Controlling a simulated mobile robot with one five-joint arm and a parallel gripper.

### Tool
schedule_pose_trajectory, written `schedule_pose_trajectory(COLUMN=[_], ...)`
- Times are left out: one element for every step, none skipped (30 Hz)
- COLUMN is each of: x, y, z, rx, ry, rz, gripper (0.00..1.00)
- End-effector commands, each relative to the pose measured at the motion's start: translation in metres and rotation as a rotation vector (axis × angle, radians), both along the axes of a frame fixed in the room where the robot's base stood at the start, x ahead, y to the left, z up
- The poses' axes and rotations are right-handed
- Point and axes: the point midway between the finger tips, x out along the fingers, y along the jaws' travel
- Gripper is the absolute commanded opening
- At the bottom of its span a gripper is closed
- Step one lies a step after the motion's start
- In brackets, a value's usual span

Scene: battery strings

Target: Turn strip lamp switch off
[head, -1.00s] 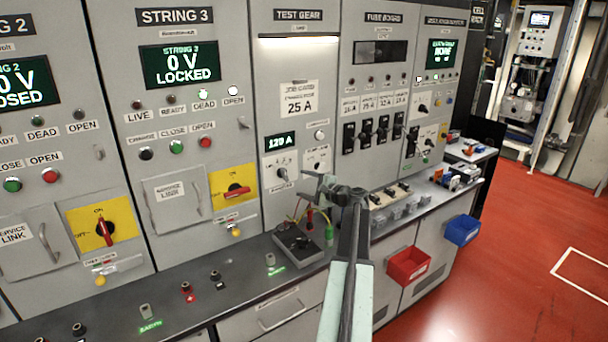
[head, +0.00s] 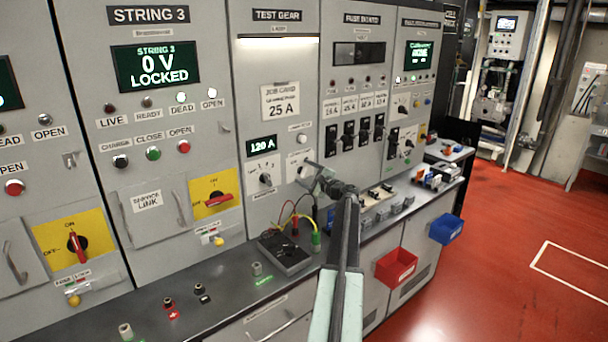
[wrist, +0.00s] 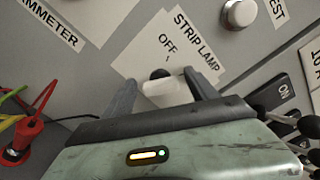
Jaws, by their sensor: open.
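The strip lamp switch shows in the wrist view as a pale lever (wrist: 168,92) with a dark pivot, on a white plate (wrist: 150,50) marked STRIP LAMP and OFF. My gripper (wrist: 168,93) is open, with one finger on each side of the lever; whether either finger touches it I cannot tell. In the head view, my gripper (head: 313,178) is at the lower part of the test gear panel (head: 283,140) and partly covers the switch plate (head: 298,158). The strip lamp (head: 278,38) at the panel's top is lit.
A round push button (wrist: 238,14) sits above the switch. Red and yellow leads run to a dark meter box (head: 285,252) on the bench below. Black breaker handles (head: 347,135) are to the right. Red (head: 396,266) and blue (head: 446,229) bins hang from the bench front.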

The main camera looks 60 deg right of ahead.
Motion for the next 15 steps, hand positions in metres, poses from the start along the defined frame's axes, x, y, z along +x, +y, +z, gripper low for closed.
schedule_pose_trajectory(x=[0.0004,0.0003,0.0003,0.0003,0.0004,0.0005,0.0005,0.0005,0.0007,0.0007,0.0007,0.0007,0.0054,0.0042,0.0035], y=[0.0000,0.0003,0.0006,0.0006,0.0008,0.0008,0.0010,0.0010,0.0010,0.0011,0.0011,0.0012,0.0020,0.0022,0.0023], z=[0.0000,0.0000,-0.0001,0.0000,-0.0001,0.0000,-0.0001,-0.0001,0.0000,-0.0001,-0.0001,-0.0001,-0.0001,-0.0001,0.0000], rx=[0.000,0.000,0.000,0.000,0.000,0.000,0.000,0.000,0.000,0.000,0.000,0.000,0.000,-0.001,-0.002], ry=[0.000,0.000,0.000,0.000,0.000,0.000,0.000,0.000,0.000,0.000,0.000,0.000,0.000,0.000,0.000], rz=[0.000,0.000,0.000,0.000,0.000,0.000,0.000,0.001,0.001,0.001,0.001,0.001,0.007,0.006,0.004], gripper=[0.67,0.67,0.67,0.67,0.67,0.56,0.48,0.39,0.28,0.20,0.12,0.05,0.05,0.05,0.05])
